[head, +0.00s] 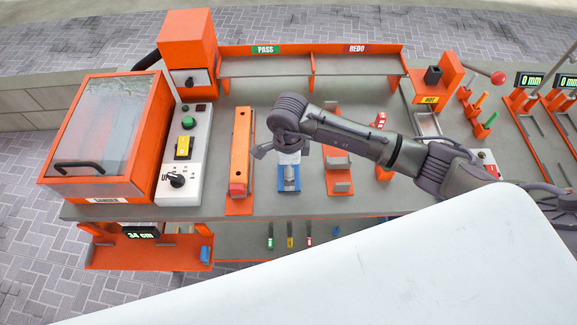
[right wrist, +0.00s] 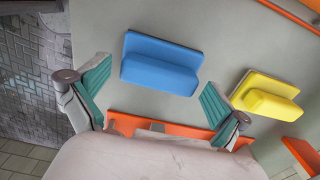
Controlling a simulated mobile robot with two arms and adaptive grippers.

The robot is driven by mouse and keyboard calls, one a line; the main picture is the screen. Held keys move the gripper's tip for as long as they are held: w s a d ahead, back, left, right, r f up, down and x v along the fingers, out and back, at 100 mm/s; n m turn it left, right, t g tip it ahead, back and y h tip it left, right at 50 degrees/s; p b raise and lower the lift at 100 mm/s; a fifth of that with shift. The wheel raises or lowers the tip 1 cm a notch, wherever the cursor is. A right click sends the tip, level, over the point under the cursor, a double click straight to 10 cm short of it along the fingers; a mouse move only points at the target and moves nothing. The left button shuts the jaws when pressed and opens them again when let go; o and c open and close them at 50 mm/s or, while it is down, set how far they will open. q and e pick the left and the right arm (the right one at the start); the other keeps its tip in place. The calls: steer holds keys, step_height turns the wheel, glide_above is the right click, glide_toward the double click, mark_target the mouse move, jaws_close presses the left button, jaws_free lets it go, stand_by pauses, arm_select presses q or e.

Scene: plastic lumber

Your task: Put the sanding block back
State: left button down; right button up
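A blue stepped block-like piece (right wrist: 160,65) lies on the grey bench top; it also shows in the head view (head: 289,185), partly under my right gripper. A similar yellow piece (right wrist: 268,95) lies beside it in the right wrist view. I cannot tell for sure which piece is the sanding block. My right gripper (head: 284,152) hangs over the blue piece in the head view. In the right wrist view its two teal-padded fingers (right wrist: 152,98) are spread wide, with nothing seen between the pads. My left gripper is not in view.
A long orange piece (head: 240,150) stands left of the blue piece, and an orange stand (head: 338,172) right of it. The orange sander box (head: 105,125) and a control panel (head: 183,150) are at the left. A two-bay orange shelf (head: 312,65) lines the back.

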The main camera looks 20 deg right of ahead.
steer(key=shift+r+p, duration=0.3)
step_height(320, 180, up, 12)
steer(key=b, duration=0.4)
steer(key=shift+f, duration=0.15)
